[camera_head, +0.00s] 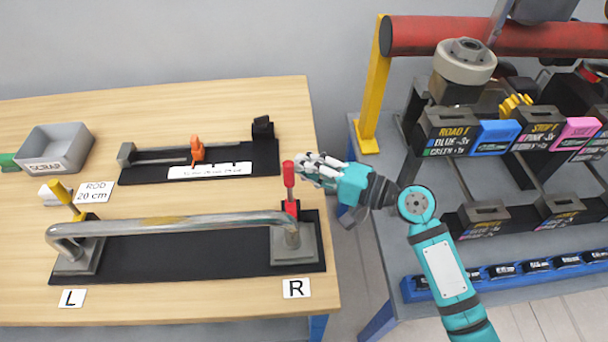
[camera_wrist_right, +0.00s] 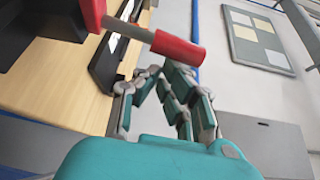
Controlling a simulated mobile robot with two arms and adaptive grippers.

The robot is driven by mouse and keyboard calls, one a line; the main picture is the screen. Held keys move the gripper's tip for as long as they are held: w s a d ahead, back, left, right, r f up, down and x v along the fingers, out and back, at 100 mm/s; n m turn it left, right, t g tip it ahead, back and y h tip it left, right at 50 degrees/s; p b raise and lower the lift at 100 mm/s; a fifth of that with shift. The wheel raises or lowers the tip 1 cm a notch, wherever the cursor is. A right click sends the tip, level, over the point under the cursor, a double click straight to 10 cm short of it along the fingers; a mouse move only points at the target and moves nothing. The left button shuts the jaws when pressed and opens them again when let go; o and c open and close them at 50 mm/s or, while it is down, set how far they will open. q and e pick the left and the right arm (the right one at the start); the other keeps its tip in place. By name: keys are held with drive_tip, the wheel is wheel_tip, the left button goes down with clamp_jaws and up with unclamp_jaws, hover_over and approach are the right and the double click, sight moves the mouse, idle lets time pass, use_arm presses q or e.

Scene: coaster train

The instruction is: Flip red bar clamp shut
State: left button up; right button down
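The red bar clamp's handle (camera_head: 289,178) stands upright on its red base (camera_head: 291,208) at the right end of the black fixture (camera_head: 190,262). A metal bar (camera_head: 170,224) spans the fixture, its right end at this clamp. In the wrist view the red handle grip (camera_wrist_right: 178,50) crosses just beyond the fingertips. My right gripper (camera_head: 303,164) is just right of the handle's top, its fingertips (camera_wrist_right: 162,70) close together with nothing seen between them. Whether it touches the handle I cannot tell. My left gripper is not in view.
A yellow-handled clamp (camera_head: 64,195) is at the fixture's left end. A second black fixture (camera_head: 215,160) with an orange part (camera_head: 197,149) lies behind. A grey scrap bin (camera_head: 55,147) is far left. A rack (camera_head: 450,132) with a red pipe (camera_head: 500,36) stands right.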

drive_tip(key=shift+s+r+n+y+b, duration=0.1)
drive_tip(key=shift+s+n+y+b, duration=0.3)
drive_tip(key=shift+b, duration=0.35)
